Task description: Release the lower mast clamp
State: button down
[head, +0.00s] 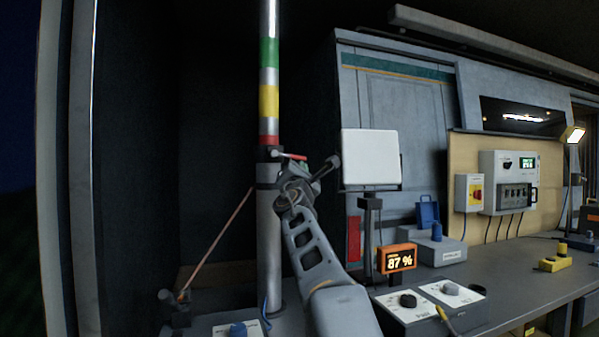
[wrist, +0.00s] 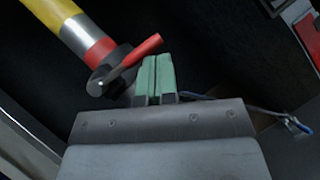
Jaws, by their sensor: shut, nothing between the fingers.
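The mast (head: 268,100) stands upright, with green, yellow and red bands above a thicker grey lower tube. A dark clamp (head: 266,153) sits at the joint just below the red band, with a red lever (head: 296,156) pointing right. In the wrist view the clamp (wrist: 113,70) and its red lever (wrist: 140,53) show close up, left of my fingers. My gripper (wrist: 157,60) is shut and empty, its green finger pads pressed together. The fingers are beside the lever, near its free end; I cannot tell whether they touch it.
A white panel (head: 371,157) on a post stands right of the mast. An orange 87 % display (head: 398,259) and knob boxes (head: 408,302) sit on the grey desk (head: 500,272). A tan rod (head: 217,243) slants down left of the mast. Dark space left of it looks clear.

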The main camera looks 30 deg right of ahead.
jog(key=s+a+f+b, duration=0.3)
jog(key=s+f+b, duration=0.5)
jog(key=f, duration=0.1)
jog(key=shift+s+a, duration=0.15)
jog(key=shift+a, duration=0.1)
jog(key=shift+r, duration=0.15)
